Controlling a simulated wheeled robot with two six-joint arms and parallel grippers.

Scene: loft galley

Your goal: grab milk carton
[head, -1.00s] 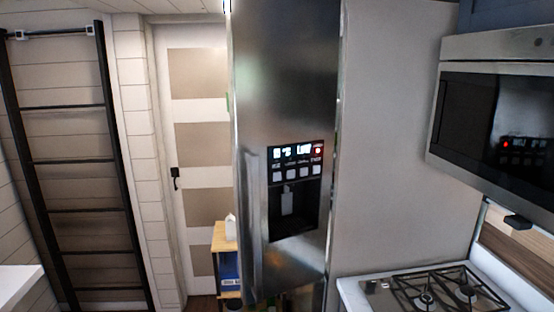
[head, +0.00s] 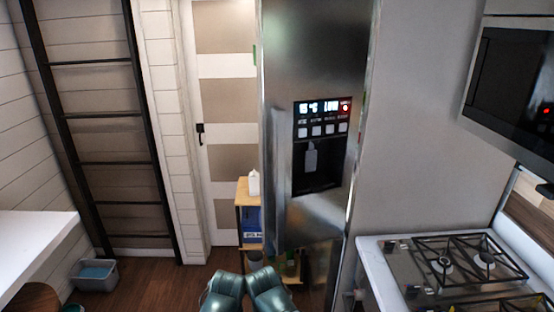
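A small white carton (head: 254,183), which looks like the milk carton, stands upright on top of a narrow wooden shelf unit (head: 243,188). The shelf unit stands between the white door and the steel fridge, and the fridge's edge partly hides it. The carton is too small in view to read any label.
The steel fridge (head: 308,222) stands just right of the shelf unit. A gas stove (head: 390,277) on a counter is at the right, below a microwave (head: 510,95). A black ladder (head: 110,162), grey bin (head: 94,275) and white counter (head: 30,245) are at the left. Wood floor (head: 165,285) shows between.

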